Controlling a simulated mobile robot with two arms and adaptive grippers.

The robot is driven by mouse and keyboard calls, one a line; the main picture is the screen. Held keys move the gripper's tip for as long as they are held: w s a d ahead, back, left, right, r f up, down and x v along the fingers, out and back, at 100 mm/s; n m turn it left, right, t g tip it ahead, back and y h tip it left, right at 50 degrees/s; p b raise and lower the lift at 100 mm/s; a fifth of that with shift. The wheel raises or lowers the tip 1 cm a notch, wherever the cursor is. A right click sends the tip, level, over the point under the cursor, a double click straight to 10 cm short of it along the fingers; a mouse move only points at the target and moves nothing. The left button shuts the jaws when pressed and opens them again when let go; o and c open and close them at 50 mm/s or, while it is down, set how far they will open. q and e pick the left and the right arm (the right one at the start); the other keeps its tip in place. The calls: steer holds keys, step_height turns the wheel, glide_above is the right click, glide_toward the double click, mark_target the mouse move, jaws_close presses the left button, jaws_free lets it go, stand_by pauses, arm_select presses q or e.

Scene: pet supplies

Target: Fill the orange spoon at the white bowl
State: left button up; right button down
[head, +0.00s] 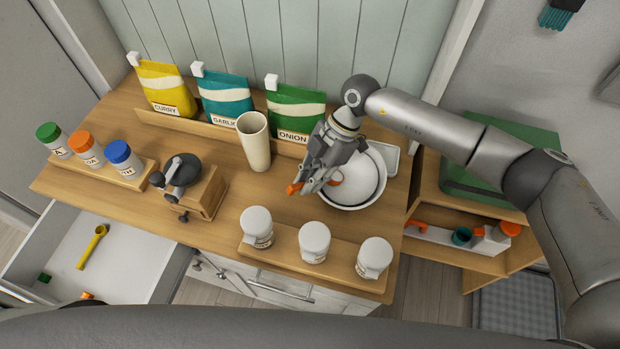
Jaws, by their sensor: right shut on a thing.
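The white bowl (379,193) stands at the right of the wooden counter, with pale contents inside. My right gripper (318,183) reaches over the bowl's left rim from the upper right. It is shut on the orange spoon (294,188). One orange end sticks out left of the fingers, outside the bowl. Another orange part shows right of the fingers, over the bowl's inside. The fingers hide the middle of the spoon. I cannot tell whether the spoon touches the contents or holds any. My left gripper is not in view.
White jars (314,240) stand on a board in front of the bowl. A cream cup (254,144) and a green onion bag (295,110) stand behind left. A grinder (205,190) is farther left. A drawer (130,258) stands open, with a yellow spoon (93,245) inside.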

steer(key=shift+s+a+r+p, duration=0.15)
steer(key=shift+r+p, duration=0.25)
steer(key=shift+r, duration=0.25)
steer(key=shift+s+a+r+p, duration=0.15)
steer(key=shift+r+p, duration=0.25)
steer(key=shift+r, duration=0.2)
steer(key=shift+r+p, duration=0.75)
steer(key=shift+r, duration=0.1)
steer(key=shift+s+a+r+t+h+p, duration=0.15)
steer(key=shift+a+r+t+h+p, duration=0.2)
steer(key=shift+p, duration=0.55)
steer(key=shift+s+a+r+t+h, duration=0.15)
steer(key=shift+s+a+t+h, duration=0.1)
steer(key=shift+h, duration=0.1)
steer(key=shift+a+h, duration=0.15)
steer(key=shift+h, duration=0.15)
steer(key=shift+s+a+r+t+h, duration=0.1)
steer(key=shift+s+a+t+h, duration=0.2)
steer(key=shift+t+h, duration=0.35)
steer(key=shift+s+a+r+t+h, duration=0.1)
steer(key=shift+s+a+t+h, duration=0.2)
steer(key=shift+t+h, duration=0.3)
